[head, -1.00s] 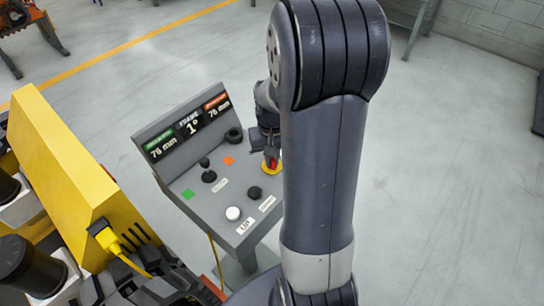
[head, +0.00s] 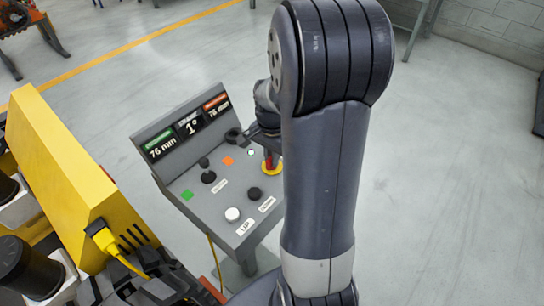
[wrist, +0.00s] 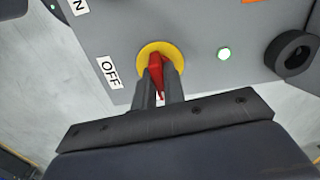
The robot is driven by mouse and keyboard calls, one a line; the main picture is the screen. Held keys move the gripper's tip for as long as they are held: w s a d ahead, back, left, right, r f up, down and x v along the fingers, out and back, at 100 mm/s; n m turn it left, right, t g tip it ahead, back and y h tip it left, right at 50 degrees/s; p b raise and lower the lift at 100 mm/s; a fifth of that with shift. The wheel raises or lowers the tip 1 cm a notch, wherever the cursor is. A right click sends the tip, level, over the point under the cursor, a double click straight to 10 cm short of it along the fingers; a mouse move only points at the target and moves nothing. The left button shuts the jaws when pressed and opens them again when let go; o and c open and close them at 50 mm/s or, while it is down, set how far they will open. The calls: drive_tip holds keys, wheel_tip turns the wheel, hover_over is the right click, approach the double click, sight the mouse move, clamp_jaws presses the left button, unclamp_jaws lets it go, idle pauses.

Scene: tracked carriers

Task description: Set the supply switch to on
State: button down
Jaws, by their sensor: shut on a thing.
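The supply switch is a red handle (wrist: 156,72) on a yellow round plate (wrist: 146,52), at the panel's edge in the wrist view. An OFF label (wrist: 109,72) is left of it, and a label cut to "N" (wrist: 79,6) is at the upper left. My gripper (wrist: 161,82) is shut on the red handle, one finger on each side. The handle points toward the bottom of the wrist view. In the head view the red handle (head: 267,162) shows beside my arm, which hides most of the gripper.
The grey console (head: 195,208) also carries a black joystick (head: 208,176), a white button (head: 232,214) and displays. A yellow box (head: 75,170) stands at the left. Floor right of my arm is clear.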

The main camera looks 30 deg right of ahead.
drive_tip(key=shift+m, duration=0.5)
drive_tip(key=c, duration=1.5)
unclamp_jaws()
wheel_tip(320, 180, up, 11)
drive_tip(key=shift+f, duration=0.1)
drive_tip(key=shift+f, duration=0.1)
wheel_tip(320, 180, down, 11)
drive_tip(key=shift+r, duration=0.1)
